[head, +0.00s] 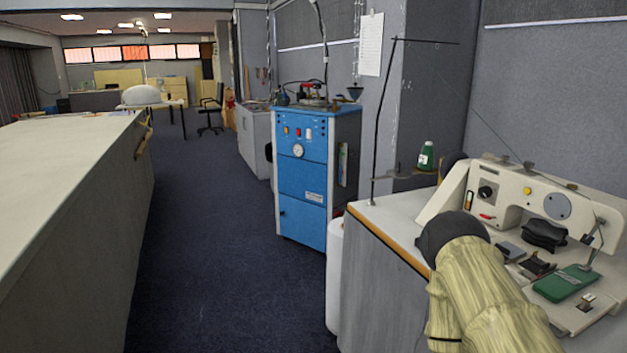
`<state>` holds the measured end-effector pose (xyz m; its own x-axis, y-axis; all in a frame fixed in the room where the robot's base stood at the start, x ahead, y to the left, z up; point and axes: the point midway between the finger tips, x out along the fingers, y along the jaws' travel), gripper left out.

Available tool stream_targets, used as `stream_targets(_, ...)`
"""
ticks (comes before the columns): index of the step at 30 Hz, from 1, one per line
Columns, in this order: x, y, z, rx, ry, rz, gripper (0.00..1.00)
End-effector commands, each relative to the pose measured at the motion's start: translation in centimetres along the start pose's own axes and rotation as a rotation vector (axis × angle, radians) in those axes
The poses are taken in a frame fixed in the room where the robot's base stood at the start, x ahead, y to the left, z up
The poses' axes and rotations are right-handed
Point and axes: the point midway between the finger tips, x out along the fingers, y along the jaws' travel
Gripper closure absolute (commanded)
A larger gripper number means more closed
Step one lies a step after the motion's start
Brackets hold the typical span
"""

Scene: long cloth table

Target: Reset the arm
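My gripper is not in the head view, so I cannot see whether it is open or shut, or whether it holds anything. The long table (50,165) runs along the left side.
A sewing machine (515,195) stands on a workbench (385,262) at the right. A green bottle (426,156) is behind it. A blue cabinet (303,185) with a gauge stands mid-view. Dark carpet (220,260) lies open between table and cabinet. A chair (209,115) is farther back.

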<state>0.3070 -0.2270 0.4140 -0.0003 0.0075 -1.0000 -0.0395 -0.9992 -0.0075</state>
Motion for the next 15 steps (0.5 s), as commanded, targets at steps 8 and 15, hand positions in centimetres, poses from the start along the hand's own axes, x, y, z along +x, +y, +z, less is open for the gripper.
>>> stream_targets(8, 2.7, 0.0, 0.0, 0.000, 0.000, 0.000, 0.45)
stream_targets(15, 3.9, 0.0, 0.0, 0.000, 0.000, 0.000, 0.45)
